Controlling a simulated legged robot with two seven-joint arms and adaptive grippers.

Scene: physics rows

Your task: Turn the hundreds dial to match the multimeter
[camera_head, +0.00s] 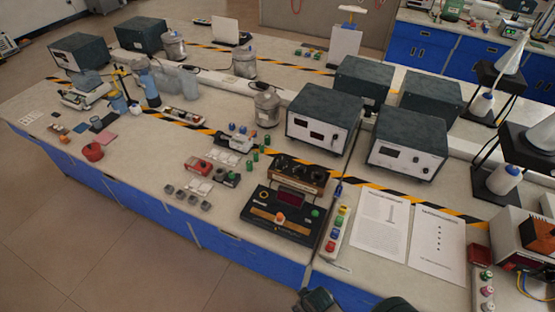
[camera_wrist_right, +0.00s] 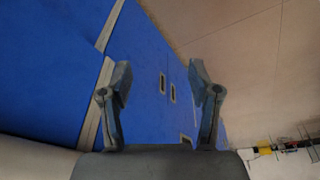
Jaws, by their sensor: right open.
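A brown-and-black box (camera_head: 298,174) with several dark knobs on top stands near the bench's front; it looks like the dial box. I cannot tell which knob is the hundreds dial or read its setting. Just in front of it is a black instrument (camera_head: 275,222) with a dark red display, an orange knob and a green button; it may be the multimeter, but its reading is illegible. My right gripper (camera_wrist_right: 162,82) is open and empty in the wrist view, facing blue cabinet fronts and floor, apart from the dials. My left gripper is not in view.
A strip of coloured buttons (camera_head: 336,232) and printed sheets (camera_head: 381,226) lie right of the instrument. Small grey cups (camera_head: 193,200) and a red cup (camera_head: 92,151) are to the left. Large grey-green boxed instruments (camera_head: 323,118) stand behind. The bench's front edge is near me.

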